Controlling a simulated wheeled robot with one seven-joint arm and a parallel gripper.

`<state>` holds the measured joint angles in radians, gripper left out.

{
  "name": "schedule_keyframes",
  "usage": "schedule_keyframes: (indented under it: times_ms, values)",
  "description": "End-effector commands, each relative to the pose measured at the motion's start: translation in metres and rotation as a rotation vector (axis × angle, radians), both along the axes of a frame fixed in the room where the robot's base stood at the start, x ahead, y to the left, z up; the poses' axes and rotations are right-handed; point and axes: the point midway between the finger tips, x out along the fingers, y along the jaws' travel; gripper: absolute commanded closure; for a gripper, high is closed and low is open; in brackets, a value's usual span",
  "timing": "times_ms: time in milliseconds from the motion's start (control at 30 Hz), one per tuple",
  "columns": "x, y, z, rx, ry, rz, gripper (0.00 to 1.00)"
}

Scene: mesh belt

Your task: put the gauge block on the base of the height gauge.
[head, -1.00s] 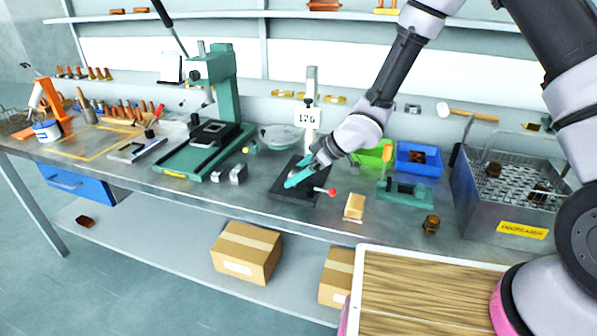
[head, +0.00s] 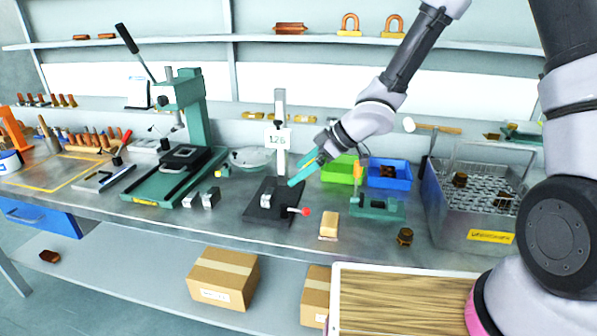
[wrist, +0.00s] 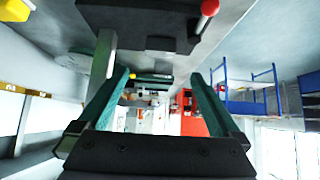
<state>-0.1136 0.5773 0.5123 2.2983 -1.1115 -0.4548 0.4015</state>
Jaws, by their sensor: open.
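The height gauge stands on the bench with an upright grey post (head: 280,125), a sign reading 126 and a dark flat base (head: 258,213).
A red-knobbed lever (head: 304,211) sticks out right of the base. Two grey blocks (head: 201,198) lie to the left. A tan block (head: 328,226), a green fixture (head: 378,207), green and blue bins (head: 389,176) and a wire-basket tank (head: 470,205) stand to the right.

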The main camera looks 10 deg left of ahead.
Motion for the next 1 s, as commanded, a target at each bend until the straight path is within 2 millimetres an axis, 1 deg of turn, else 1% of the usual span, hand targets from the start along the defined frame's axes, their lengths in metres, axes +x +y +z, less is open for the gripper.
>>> schedule_keyframes:
  times_ms: [233, 300, 367, 467, 500, 533, 567, 600, 667, 700, 767, 800, 833, 867, 900, 967, 1000]
  values:
    - [0.001, -0.004, 0.003, -0.004, -0.003, -0.006, 0.0]
    - [0.009, -0.011, 0.008, -0.022, -0.018, -0.04, 0.0]
    - [0.023, -0.024, 0.017, -0.053, -0.042, -0.098, 0.0]
    - [0.054, -0.064, 0.044, -0.13, -0.098, -0.265, 0.0]
    - [0.067, -0.085, 0.059, -0.162, -0.12, -0.353, 0.0]
    - [0.075, -0.102, 0.071, -0.187, -0.133, -0.423, 0.0]
    - [0.081, -0.12, 0.084, -0.208, -0.145, -0.493, 0.0]
    - [0.087, -0.144, 0.101, -0.233, -0.155, -0.587, 0.0]
    - [0.09, -0.179, 0.126, -0.26, -0.159, -0.727, 0.0]
    - [0.089, -0.201, 0.142, -0.273, -0.157, -0.818, 0.0]
    - [0.082, -0.233, 0.167, -0.279, -0.143, -0.954, 0.0]
    - [0.074, -0.253, 0.183, -0.276, -0.127, -1.041, 0.0]
    - [0.066, -0.267, 0.193, -0.271, -0.111, -1.105, 0.0]
    - [0.058, -0.279, 0.203, -0.262, -0.091, -1.166, 0.0]
    - [0.045, -0.295, 0.216, -0.246, -0.061, -1.246, 0.0]
    - [0.023, -0.315, 0.233, -0.209, -0.006, -1.356, 0.0]
    - [0.007, -0.325, 0.243, -0.177, 0.038, -1.424, 0.0]
